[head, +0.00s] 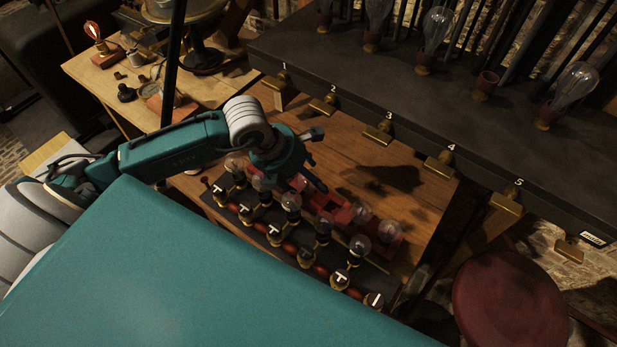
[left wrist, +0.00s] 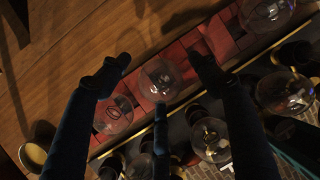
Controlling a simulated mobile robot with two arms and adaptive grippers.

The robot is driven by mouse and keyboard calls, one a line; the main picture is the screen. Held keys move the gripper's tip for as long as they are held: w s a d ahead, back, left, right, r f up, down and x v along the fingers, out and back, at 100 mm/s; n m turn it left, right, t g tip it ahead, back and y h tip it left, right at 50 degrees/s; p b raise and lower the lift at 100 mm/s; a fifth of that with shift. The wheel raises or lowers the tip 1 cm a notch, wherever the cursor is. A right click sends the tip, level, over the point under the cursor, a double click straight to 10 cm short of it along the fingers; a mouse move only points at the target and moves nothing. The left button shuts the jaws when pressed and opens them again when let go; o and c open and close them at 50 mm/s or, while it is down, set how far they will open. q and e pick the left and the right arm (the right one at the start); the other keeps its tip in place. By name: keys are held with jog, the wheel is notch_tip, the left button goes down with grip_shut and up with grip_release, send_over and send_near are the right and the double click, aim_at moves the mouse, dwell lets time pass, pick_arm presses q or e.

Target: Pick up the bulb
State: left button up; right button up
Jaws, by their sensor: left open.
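Clear glass bulbs lie in a red tray (head: 328,201) on the wooden bench; one bulb (head: 361,212) and another bulb (head: 388,232) show at its right end. My left gripper (head: 312,178) is over the tray's left part, its fingers pointing down. In the left wrist view, the left gripper (left wrist: 158,80) is open, its dark fingers spread around a clear bulb (left wrist: 162,78) in the red tray (left wrist: 190,45). Contact is not visible. Another bulb (left wrist: 113,115) lies to the left and one (left wrist: 265,12) at the upper right. My right gripper is not in view.
A dark rack with brass sockets, some holding bulbs (head: 360,246), runs along the tray's near side. A dark shelf (head: 400,110) with numbered brass switches overhangs the far side. A red stool (head: 510,305) stands at right. Bare bench (head: 350,165) lies beyond the tray.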

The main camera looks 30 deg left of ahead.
pick_arm(q)
jog(key=shift+w+d+f, duration=0.1)
jog(key=shift+w+f, duration=0.05)
jog(key=shift+f, duration=0.2)
jog(key=c, duration=1)
jog(key=shift+c, duration=0.2)
